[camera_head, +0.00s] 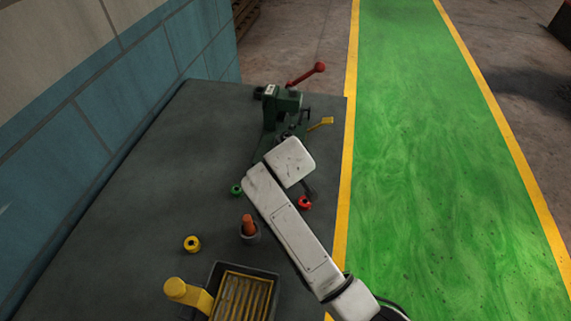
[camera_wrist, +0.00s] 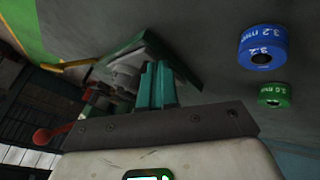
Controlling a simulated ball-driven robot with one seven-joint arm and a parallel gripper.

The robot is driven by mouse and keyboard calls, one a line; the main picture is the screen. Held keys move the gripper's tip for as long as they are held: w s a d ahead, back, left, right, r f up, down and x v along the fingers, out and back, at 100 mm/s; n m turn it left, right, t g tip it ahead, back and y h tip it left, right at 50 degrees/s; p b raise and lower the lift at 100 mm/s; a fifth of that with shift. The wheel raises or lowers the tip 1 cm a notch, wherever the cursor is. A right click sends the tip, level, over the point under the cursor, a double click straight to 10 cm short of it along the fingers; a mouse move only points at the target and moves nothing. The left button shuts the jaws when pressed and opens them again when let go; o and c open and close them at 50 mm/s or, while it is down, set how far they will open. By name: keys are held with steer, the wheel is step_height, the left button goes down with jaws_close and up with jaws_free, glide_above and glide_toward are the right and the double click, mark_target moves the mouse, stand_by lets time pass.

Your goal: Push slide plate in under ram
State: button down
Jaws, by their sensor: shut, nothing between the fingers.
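The green press (camera_head: 284,100) with a red-knobbed lever stands at the far end of the bench. A yellow tab (camera_head: 321,123) sticks out to the right at its foot; it may belong to the slide plate, but I cannot tell. The ram and the plate's seat are not clear. My gripper (camera_wrist: 157,70) shows in the wrist view with its teal fingers shut and empty. The fingers are in front of the green base (camera_wrist: 182,62) of the press and a grey part; whether they touch is unclear. In the head view my white arm hides most of the gripper and the press's near side.
On the bench (camera_head: 150,200) are a green ring (camera_head: 236,189), a red ring (camera_head: 305,203), a yellow ring (camera_head: 192,243), a cup with an orange top (camera_head: 250,230) and a slatted tray (camera_head: 272,290). The wrist view shows a blue ring (camera_wrist: 262,42). The bench's right edge is close.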

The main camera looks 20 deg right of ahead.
steer(key=w+d, duration=0.2)
steer(key=w+d+b, duration=0.1)
steer(key=w, duration=0.2)
steer(key=w+d+b, duration=0.1)
steer(key=w+d, duration=0.1)
steer(key=shift+w+d, duration=0.3)
steer(key=shift+w, duration=0.05)
steer(key=shift+w+d+r, duration=0.1)
